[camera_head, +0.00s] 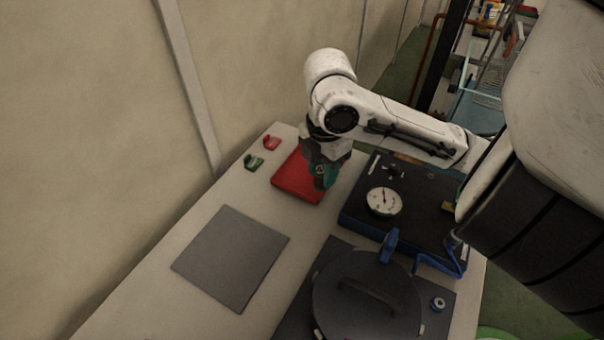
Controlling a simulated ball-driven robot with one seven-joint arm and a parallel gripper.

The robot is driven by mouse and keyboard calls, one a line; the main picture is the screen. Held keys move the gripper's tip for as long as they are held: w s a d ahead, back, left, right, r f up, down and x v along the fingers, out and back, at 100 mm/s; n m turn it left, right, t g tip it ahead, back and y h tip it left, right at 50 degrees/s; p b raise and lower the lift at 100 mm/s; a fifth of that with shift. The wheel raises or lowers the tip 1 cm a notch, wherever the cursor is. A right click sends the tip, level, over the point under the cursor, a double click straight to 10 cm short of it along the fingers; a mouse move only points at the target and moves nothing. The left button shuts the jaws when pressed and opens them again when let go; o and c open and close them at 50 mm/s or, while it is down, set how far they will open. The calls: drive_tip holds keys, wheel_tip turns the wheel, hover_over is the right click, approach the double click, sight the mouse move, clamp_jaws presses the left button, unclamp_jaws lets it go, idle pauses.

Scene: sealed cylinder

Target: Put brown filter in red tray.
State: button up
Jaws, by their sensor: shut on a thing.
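The red tray (297,181) lies flat near the far left end of the pale table. My gripper (324,178) points down over the tray's right side and covers part of it. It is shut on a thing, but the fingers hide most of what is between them. A teal part shows at the fingertips; I cannot tell whether it belongs to my gripper. I cannot clearly make out the brown filter in this view. I cannot tell how high the fingertips are above the tray.
A green piece (254,162) and a red piece (271,143) lie left of the tray. A grey plate (231,257) lies nearer. A dark panel with a gauge (384,202) and a round dark lid (367,297) stand right. Bare table separates the tray and plate.

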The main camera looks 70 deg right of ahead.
drive_tip(key=shift+w+d+f+b, duration=0.25)
drive_tip(key=shift+f+b, duration=0.2)
drive_tip(key=shift+b, duration=0.8)
drive_tip(key=w+d+f, duration=0.2)
drive_tip(key=d, duration=0.1)
drive_tip(key=w+d+f+b, duration=0.1)
drive_tip(key=w+d+f, duration=0.1)
drive_tip(key=d+f, duration=0.1)
drive_tip(key=w+d+f, duration=0.2)
drive_tip(key=d, duration=0.1)
drive_tip(key=shift+d+f, duration=0.1)
drive_tip(key=shift+f, duration=0.05)
drive_tip(key=shift+w+d+f, duration=0.15)
drive_tip(key=shift+d+f, duration=0.2)
drive_tip(key=shift+f, duration=1.65)
drive_tip(key=shift+f, duration=0.1)
drive_tip(key=o, duration=1)
